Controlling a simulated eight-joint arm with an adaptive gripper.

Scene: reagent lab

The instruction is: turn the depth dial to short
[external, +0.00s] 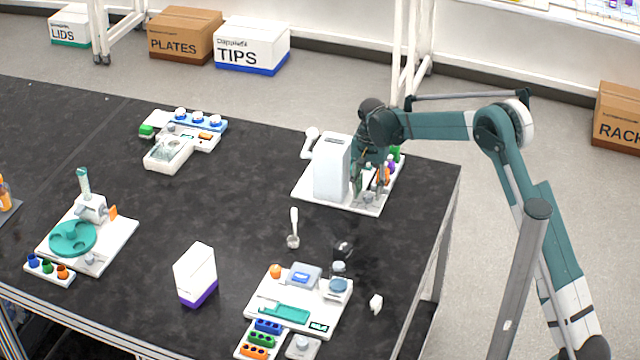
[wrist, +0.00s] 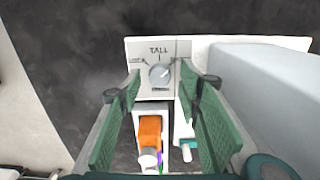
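The depth dial (wrist: 159,75) is a round grey knob on a pale panel (wrist: 135,49) in the wrist view. "TALL" is printed above it; the smaller labels to its left and below are too blurred to read. Its pointer seems to face up and to the right. My gripper (wrist: 160,84) is open, with its two green-padded fingers on either side of the dial in the picture; I cannot tell whether they touch it. In the external view my gripper (external: 370,178) points down at the right side of a white station (external: 331,168); the dial cannot be made out there.
A tall pale housing (wrist: 255,85) stands close to my right finger in the wrist view. An orange block (wrist: 150,130) and a teal-and-white part (wrist: 186,146) lie below the dial. A white spoon-like tool (external: 294,228) lies in front of the station on the dark bench.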

